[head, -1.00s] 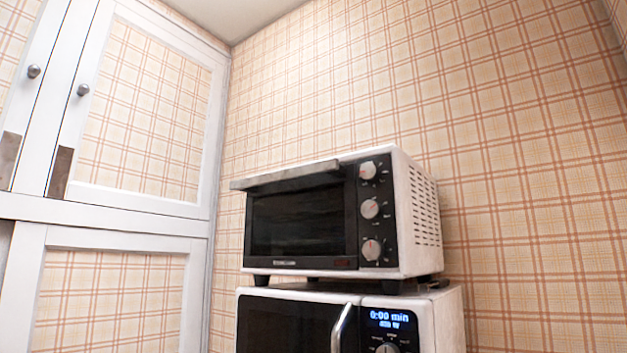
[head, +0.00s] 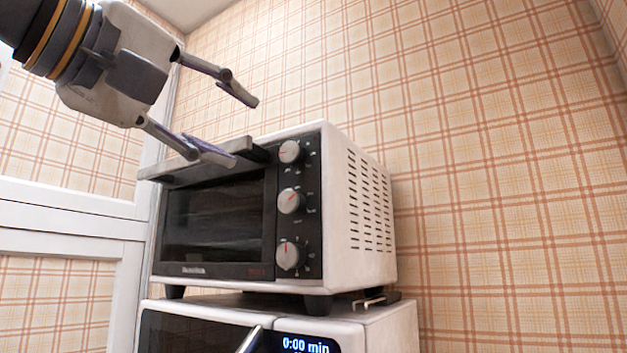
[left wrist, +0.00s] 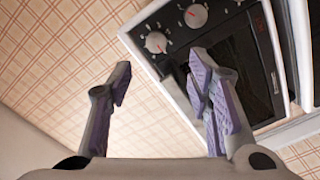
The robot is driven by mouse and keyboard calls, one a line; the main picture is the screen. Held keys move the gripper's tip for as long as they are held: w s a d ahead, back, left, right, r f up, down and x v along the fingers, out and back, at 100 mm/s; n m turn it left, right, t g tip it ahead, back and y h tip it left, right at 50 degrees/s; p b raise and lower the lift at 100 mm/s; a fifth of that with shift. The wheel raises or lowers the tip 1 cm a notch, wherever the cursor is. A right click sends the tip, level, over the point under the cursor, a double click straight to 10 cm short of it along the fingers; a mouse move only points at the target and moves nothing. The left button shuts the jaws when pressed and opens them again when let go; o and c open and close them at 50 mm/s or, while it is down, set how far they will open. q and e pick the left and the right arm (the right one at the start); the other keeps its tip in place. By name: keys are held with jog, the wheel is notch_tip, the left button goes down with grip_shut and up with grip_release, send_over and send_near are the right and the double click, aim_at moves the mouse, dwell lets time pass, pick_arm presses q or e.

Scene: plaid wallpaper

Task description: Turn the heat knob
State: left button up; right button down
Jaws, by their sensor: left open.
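A white toaster oven (head: 355,200) with a black front has a column of three round silver knobs: a top knob (head: 290,152), a middle knob (head: 290,201) and a bottom knob (head: 289,255). Their labels are too small to read, so I cannot tell which is the heat knob. My left gripper (head: 236,127) is open and empty, up and left of the top knob, apart from all knobs. One finger overlaps the door handle (head: 195,172) in the head view. In the left wrist view, two knobs (left wrist: 156,42) (left wrist: 196,15) show beyond the open fingers (left wrist: 160,66). My right gripper is not in view.
The oven stands on a white microwave (head: 380,322) with a lit display (head: 305,346). A white cabinet (head: 70,215) stands at the left. A plaid wall (head: 480,170) is behind. The space in front of and right of the knobs is clear.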

aim_at(287, 152)
pick_arm(q)
jog(key=x, duration=1)
jog(key=shift+w+d+r, duration=0.2)
jog(key=shift+d+r, duration=0.05)
jog(key=shift+d, duration=0.05)
grip_shut()
